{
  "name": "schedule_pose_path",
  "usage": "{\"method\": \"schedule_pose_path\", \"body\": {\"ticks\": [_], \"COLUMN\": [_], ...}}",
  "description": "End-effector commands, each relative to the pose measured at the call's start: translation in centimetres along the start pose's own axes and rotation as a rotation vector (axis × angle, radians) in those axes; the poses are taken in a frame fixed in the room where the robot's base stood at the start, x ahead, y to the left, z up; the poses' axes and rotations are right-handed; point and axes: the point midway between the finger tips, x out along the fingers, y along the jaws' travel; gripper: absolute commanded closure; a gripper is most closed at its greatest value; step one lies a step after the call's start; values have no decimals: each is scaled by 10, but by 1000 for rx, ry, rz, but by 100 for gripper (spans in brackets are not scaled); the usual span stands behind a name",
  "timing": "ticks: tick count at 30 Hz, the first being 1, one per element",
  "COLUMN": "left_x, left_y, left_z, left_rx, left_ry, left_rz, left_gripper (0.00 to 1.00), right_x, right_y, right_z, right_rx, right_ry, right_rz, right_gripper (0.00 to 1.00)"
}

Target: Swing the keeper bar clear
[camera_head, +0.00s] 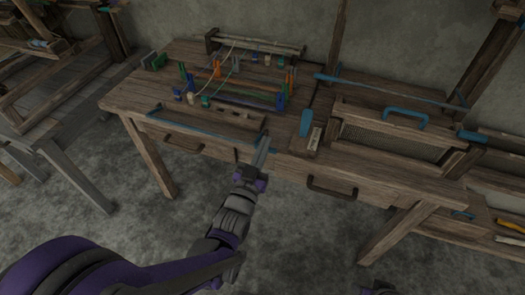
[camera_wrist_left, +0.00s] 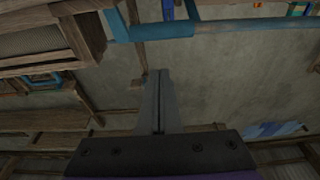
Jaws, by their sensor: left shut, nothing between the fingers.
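A long thin blue bar (camera_head: 195,132), which looks like the keeper bar, runs along the front edge of the wooden table, with an upturned blue piece at each end. My left gripper (camera_head: 265,145) is shut and empty, its fingertips close to the bar's right end. The left wrist view shows the shut fingers (camera_wrist_left: 160,75) below the blue bar (camera_wrist_left: 230,28) and its thicker blue end piece (camera_wrist_left: 118,25). A gap shows there between fingertips and bar; I cannot tell its depth. A dark part at the bottom edge may be my right gripper (camera_head: 378,289); its fingers do not show clearly.
The table (camera_head: 135,95) carries a small loom frame with coloured posts (camera_head: 235,90), a blue-handled tool (camera_head: 306,123), and a framed reed with a blue handle (camera_head: 405,118). Another blue bar (camera_head: 390,90) lies behind the reed. Drawer handles (camera_head: 332,190) stick out in front.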

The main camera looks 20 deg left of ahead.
Motion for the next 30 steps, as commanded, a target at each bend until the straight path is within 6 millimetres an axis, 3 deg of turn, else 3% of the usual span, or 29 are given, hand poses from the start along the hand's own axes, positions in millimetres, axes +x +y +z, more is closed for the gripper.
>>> {"method": "schedule_pose_path", "body": {"ticks": [1,6,12,18,30], "left_x": [-8,-50,-84,-96,-97], "left_y": [0,0,0,0,0], "left_z": [-5,10,17,19,18], "left_rx": [0,0,-1,0,0], "left_ry": [2,1,2,3,3], "left_rz": [0,0,0,0,0], "left_gripper": [100,100,100,100,100], "right_x": [-5,7,14,17,17], "right_y": [0,0,0,0,0], "right_z": [-2,2,5,6,5], "right_rx": [0,0,0,0,0], "right_ry": [2,-2,-5,-6,-6], "right_rz": [0,0,0,0,0], "right_gripper": [50,50,50,50,50]}}
